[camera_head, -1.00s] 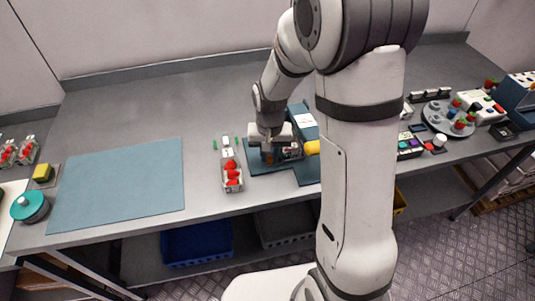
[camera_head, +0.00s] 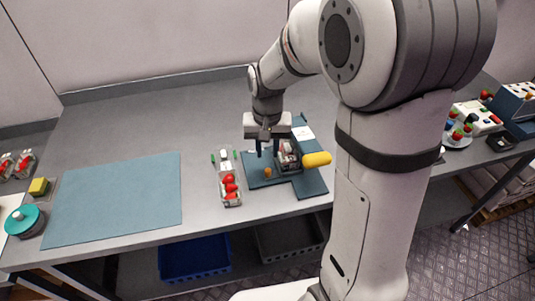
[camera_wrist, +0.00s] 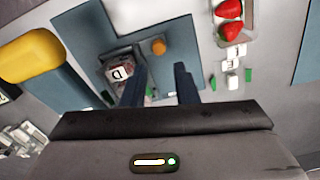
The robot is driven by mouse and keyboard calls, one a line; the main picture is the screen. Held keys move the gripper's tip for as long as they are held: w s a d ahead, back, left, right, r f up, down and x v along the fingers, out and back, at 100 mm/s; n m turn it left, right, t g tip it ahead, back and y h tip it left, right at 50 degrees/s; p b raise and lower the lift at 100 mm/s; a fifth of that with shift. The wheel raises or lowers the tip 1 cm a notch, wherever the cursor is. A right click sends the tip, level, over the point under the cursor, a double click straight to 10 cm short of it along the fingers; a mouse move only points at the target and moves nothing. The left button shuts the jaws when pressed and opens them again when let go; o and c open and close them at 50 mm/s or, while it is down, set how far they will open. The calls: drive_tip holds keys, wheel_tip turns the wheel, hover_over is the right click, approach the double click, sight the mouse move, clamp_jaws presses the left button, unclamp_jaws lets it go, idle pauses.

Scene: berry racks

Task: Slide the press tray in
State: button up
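The blue press base (camera_head: 310,184) lies flat on the table. On it is a small press tray (camera_head: 289,161) holding a white cube marked D, which shows in the wrist view (camera_wrist: 119,73). A small orange knob (camera_head: 267,173) is on the press base just left of the tray; it also shows in the wrist view (camera_wrist: 158,46). A thick yellow handle (camera_head: 317,159) is at the press's right side. My gripper (camera_head: 267,149) is open and empty, pointing down above the tray's left side. In the wrist view its left finger partly covers the tray's edge.
A clear punnet of strawberries (camera_head: 231,200) with white letter cubes and green pieces stands left of the press. A blue mat (camera_head: 115,195) covers the table's left. A teal-lidded pot (camera_head: 24,219) is at the far left. The table behind is clear.

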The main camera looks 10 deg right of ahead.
sight(265, 176)
drive_tip(key=shift+a, duration=0.1)
drive_tip(key=shift+c, duration=0.8)
drive_tip(key=s+a+f+n+h+b, duration=0.1)
drive_tip(key=n, duration=0.2)
drive_tip(key=a+f+n+h+b, duration=0.1)
drive_tip(key=a+n+b, duration=0.1)
drive_tip(key=n, duration=0.2)
drive_tip(key=s+a+f+n+h+b, duration=0.1)
drive_tip(key=a+n, duration=0.1)
drive_tip(key=n, duration=0.2)
drive_tip(key=shift+s+g+h+b, duration=0.3)
drive_tip(key=shift+h+b, duration=0.1)
clamp_jaws()
drive_tip(key=a+n+t+h+b, duration=0.1)
drive_tip(key=n, duration=0.2)
drive_tip(key=a+r+n+t+h+b, duration=0.1)
drive_tip(key=a+n+h, duration=0.1)
drive_tip(key=n, duration=0.2)
drive_tip(key=a+n+h+b, duration=0.1)
drive_tip(key=n, duration=0.3)
drive_tip(key=shift+s+a+r+t, duration=0.2)
drive_tip(key=shift+s+a+t, duration=0.1)
drive_tip(key=shift+a+t, duration=0.1)
drive_tip(key=shift+a+r+n+h+b, duration=0.2)
drive_tip(key=shift+a+n+h+b, duration=0.1)
drive_tip(key=shift+n+h, duration=0.15)
drive_tip(key=shift+d, duration=0.15)
drive_tip(key=x, duration=0.9)
drive_tip(key=shift+w+d+f, duration=0.2)
drive_tip(key=shift+w+f, duration=0.05)
